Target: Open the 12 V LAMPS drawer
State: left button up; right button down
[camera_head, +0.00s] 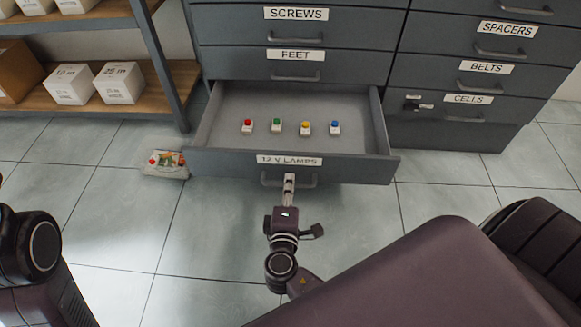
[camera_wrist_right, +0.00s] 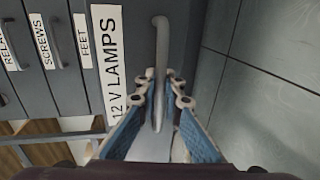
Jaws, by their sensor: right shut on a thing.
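The 12 V LAMPS drawer (camera_head: 230,162) is the lowest in its column and stands pulled out from the grey cabinet. Inside it lie several small lamps with red, green, yellow and blue tops on white bases. My right gripper (camera_head: 289,182) is shut on the drawer's grey bar handle (camera_head: 306,183), near its middle. In the right wrist view the handle (camera_wrist_right: 161,50) runs between the blue-padded fingers, beside the 12 V LAMPS label (camera_wrist_right: 112,65). At the left edge of the head view, part of my left arm shows, but its gripper is out of frame.
Closed drawers labelled FEET (camera_head: 345,65) and SCREWS (camera_head: 350,30) are above. SPACERS, BELTS and CELLS drawers (camera_head: 500,112) are closed at right. A small packet (camera_head: 164,164) lies on the floor left of the open drawer. A shelf (camera_head: 150,105) with white boxes stands at left.

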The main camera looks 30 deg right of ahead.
jog(key=shift+f+v, duration=0.2)
jog(key=shift+v, duration=0.75)
jog(key=shift+a, duration=0.1)
jog(key=c, duration=2)
grip_release()
jog(key=shift+c, duration=0.2)
jog(key=v, duration=0.7)
jog(key=shift+s, duration=0.25)
jog(key=shift+a, duration=0.1)
